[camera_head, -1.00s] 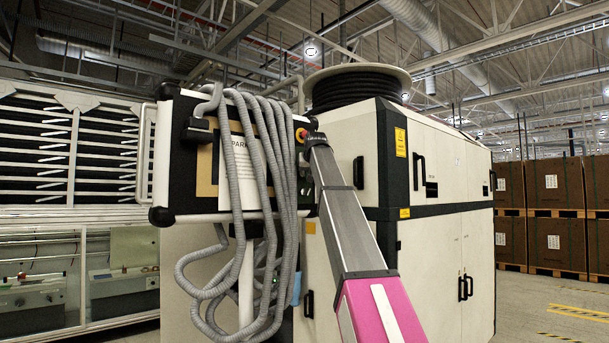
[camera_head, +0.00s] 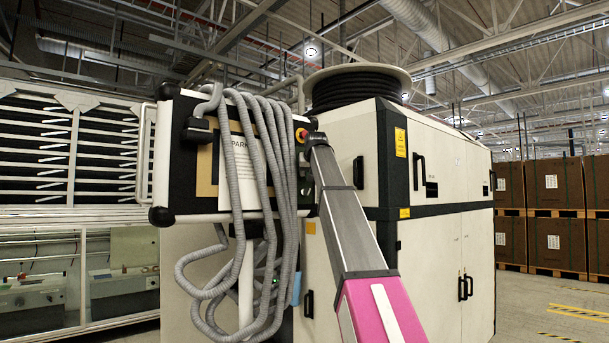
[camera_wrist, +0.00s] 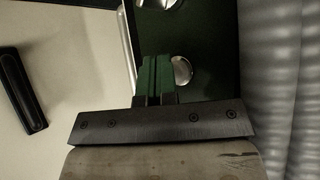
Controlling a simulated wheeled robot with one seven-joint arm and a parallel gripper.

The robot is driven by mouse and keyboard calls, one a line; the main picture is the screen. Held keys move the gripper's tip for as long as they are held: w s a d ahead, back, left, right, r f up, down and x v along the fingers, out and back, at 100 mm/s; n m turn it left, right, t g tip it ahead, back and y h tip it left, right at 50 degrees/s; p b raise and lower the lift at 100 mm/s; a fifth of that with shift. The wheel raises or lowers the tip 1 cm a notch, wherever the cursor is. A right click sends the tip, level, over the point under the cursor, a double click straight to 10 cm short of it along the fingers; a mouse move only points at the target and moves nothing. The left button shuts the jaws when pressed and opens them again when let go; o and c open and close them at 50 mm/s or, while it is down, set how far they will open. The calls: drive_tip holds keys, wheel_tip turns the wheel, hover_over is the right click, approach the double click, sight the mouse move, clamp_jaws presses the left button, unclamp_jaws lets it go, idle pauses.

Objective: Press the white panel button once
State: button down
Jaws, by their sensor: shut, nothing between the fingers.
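The control panel (camera_head: 178,187) is a dark box with pale edges, and its face is partly covered by hoses and paper. In the wrist view, my gripper (camera_wrist: 156,62) is shut and empty, its fingertips over the dark green panel face (camera_wrist: 205,35). A pale, shiny round button (camera_wrist: 182,71) lies just right of the fingertips; I cannot tell whether it is the white one or whether they touch. Another round fitting (camera_wrist: 160,3) is cut off at the top edge. In the head view my arm hides the gripper's fingers.
Grey corrugated hoses (camera_head: 258,130) hang over the panel, and close on the right in the wrist view. A red emergency stop (camera_head: 302,134) sits at the panel's right end. A white cabinet (camera_head: 340,140) with a dark handle (camera_head: 358,172) stands behind my arm.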

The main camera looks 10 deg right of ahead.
drive_tip(key=shift+s+d, duration=0.3)
drive_tip(key=shift+s, duration=0.15)
drive_tip(key=s+d, duration=0.1)
drive_tip(key=s, duration=0.1)
drive_tip(key=s+d, duration=0.1)
drive_tip(key=s, duration=0.1)
drive_tip(key=shift+d, duration=0.4)
idle(0.8)
drive_tip(key=s+f+g, duration=0.2)
drive_tip(key=s+f, duration=0.1)
drive_tip(key=f, duration=2.1)
drive_tip(key=s+f+g, duration=0.2)
drive_tip(key=f+g, duration=0.1)
drive_tip(key=f, duration=2.1)
drive_tip(key=s+f+g, duration=0.3)
drive_tip(key=s+f, duration=1.2)
drive_tip(key=f, duration=0.3)
drive_tip(key=s+f+g, duration=0.2)
drive_tip(key=s+f, duration=1.3)
drive_tip(key=f, duration=0.4)
drive_tip(key=shift+s+a+m+g+h, duration=0.15)
drive_tip(key=shift+a+m+g+h, duration=0.15)
drive_tip(key=shift+a+m+g, duration=0.1)
